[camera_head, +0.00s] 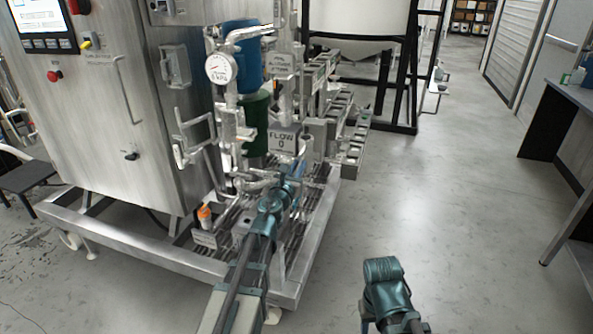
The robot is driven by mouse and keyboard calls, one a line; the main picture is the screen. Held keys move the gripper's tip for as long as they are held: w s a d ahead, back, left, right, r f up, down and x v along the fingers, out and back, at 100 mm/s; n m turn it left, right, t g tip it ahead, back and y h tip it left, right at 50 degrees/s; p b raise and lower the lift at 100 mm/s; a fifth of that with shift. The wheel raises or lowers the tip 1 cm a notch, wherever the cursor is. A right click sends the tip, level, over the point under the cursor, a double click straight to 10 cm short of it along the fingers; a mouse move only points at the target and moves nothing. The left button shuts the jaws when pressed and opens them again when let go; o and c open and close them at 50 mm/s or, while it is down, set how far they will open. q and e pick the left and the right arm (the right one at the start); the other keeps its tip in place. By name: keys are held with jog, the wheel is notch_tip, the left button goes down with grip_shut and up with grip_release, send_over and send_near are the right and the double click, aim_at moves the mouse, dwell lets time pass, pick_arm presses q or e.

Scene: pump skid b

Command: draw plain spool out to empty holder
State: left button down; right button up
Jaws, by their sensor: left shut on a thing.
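My left arm reaches in from the bottom to the piping at the skid's front corner. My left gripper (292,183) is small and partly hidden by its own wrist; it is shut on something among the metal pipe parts. A bare metal pipe piece (256,184) lies level just left of it, and it looks like the plain spool. I cannot tell exactly where the jaws meet it. I cannot make out the empty holder for certain. My right arm (385,288) shows at the bottom right, over bare floor; its jaws cannot be made out.
A pressure gauge (220,68) and valves stand above my left gripper. A grey box marked FLOW (284,139) is close behind it. An orange-capped bottle (204,215) stands on the skid deck. The steel cabinet (110,110) is at left. Floor at right is clear up to a bench (575,90).

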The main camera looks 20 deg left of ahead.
aim_at(307, 152)
pick_arm(q)
jog(key=shift+w+d, duration=0.1)
jog(key=shift+w, duration=1.6)
jog(key=shift+w+d, duration=0.1)
jog(key=shift+w, duration=3)
jog(key=c, duration=0.8)
grip_release()
jog(key=shift+o, duration=0.2)
jog(key=shift+s, duration=0.15)
jog(key=s, duration=1.3)
jog(key=shift+s+a, duration=0.25)
jog(key=shift+s, duration=0.05)
